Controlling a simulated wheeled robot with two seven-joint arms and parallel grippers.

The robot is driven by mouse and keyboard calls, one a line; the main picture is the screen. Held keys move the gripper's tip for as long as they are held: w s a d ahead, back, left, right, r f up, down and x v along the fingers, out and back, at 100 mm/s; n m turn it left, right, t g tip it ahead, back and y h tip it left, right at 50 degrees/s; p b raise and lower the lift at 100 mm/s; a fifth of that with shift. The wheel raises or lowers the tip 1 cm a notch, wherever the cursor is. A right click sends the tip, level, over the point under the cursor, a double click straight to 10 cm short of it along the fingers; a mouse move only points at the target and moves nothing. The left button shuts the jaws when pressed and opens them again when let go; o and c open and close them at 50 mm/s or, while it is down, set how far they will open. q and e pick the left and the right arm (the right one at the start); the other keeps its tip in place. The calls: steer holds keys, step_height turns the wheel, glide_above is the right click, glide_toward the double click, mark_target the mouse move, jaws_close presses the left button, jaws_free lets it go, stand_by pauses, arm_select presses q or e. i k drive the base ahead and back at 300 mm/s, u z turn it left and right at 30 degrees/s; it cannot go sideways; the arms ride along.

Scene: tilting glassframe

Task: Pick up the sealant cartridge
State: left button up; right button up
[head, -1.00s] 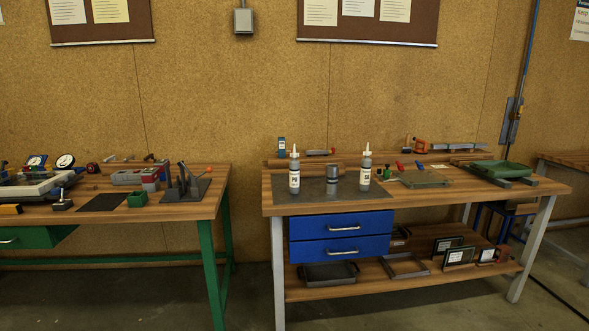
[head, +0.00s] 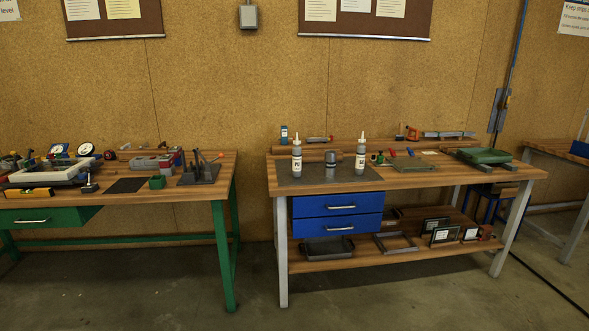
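Two cartridge-like containers with pale nozzles and white labels stand upright on a dark mat (head: 318,178) on the right workbench. The left cartridge (head: 297,162) has dark lettering that looks like "PU". The right cartridge (head: 360,161) has a label too small to read. I cannot tell for sure from the labels which is the sealant cartridge. Neither of my grippers shows in the head view, and nothing is touching the cartridges.
A small grey can (head: 331,161) stands between the cartridges. The right workbench (head: 440,182) also carries a green tray (head: 484,156) and small tools. Blue drawers (head: 337,214) sit beneath. A green-legged bench (head: 210,187) with tools stands left. The floor (head: 170,285) in front is clear.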

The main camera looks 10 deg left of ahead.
mark_target(297, 150)
steer(key=z, duration=1.05)
steer(key=i, duration=1.2)
steer(key=z, duration=0.35)
steer(key=i, duration=0.95)
steer(key=u, duration=0.2)
